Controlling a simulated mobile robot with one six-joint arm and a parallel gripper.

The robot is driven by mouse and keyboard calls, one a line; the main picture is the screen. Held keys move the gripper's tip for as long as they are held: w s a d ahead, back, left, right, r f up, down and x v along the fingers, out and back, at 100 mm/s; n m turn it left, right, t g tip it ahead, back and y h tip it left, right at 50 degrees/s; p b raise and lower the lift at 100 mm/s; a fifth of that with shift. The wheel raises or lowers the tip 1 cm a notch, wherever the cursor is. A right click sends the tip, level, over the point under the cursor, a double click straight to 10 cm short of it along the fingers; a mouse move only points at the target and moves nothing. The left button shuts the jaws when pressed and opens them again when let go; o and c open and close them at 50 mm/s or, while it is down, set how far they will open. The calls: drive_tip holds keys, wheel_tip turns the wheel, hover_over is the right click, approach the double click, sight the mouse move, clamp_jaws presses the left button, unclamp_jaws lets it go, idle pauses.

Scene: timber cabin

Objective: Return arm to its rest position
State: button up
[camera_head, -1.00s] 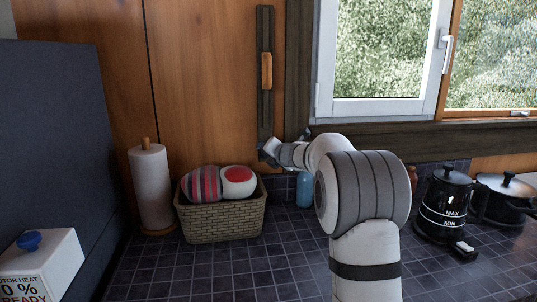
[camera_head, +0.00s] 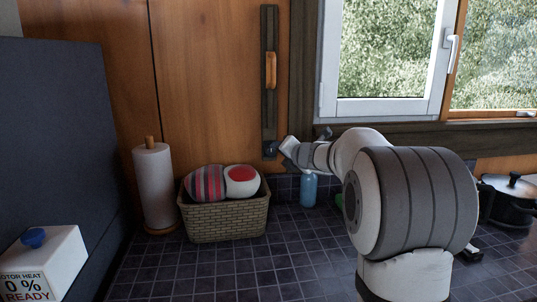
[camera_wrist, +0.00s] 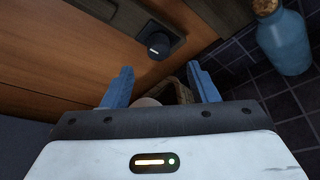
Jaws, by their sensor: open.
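My gripper (camera_wrist: 162,88) is open in the wrist view, with two blue fingers spread apart and no object held between them. Behind the gap, part of the wicker basket and a pale rounded thing show, partly hidden by the gripper body. In the head view my arm rises at the right and reaches back toward the wall; its end is near the foot of the dark wall rail (camera_head: 269,80), and the fingers are hard to make out there.
A wicker basket (camera_head: 224,222) with a striped ball and a red-spotted one stands on the tiled counter. Beside it are a paper towel roll (camera_head: 154,187) and a blue bottle (camera_head: 308,189), also in the wrist view (camera_wrist: 285,42). A dark pot (camera_head: 509,203) stands far right.

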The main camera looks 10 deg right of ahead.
drive_tip(key=s+d+f+m+g+h+p, duration=0.15)
drive_tip(key=s+m+g+h+p, duration=0.35)
drive_tip(key=s+m, duration=1.3)
drive_tip(key=s+a+f+m+g, duration=0.2)
drive_tip(key=s+f+m, duration=0.1)
drive_tip(key=s, duration=0.5)
drive_tip(key=s+a+f+m+g+y+p, duration=0.1)
drive_tip(key=s+a+f+m+g, duration=0.1)
drive_tip(key=s, duration=0.6)
drive_tip(key=s+a+f+m+g+y, duration=0.1)
drive_tip(key=s+a+f+m, duration=0.3)
drive_tip(key=s, duration=0.4)
drive_tip(key=shift+s+f+m+g+p, duration=0.2)
drive_tip(key=shift+s+m+g+p, duration=0.1)
drive_tip(key=shift+m+g, duration=0.6)
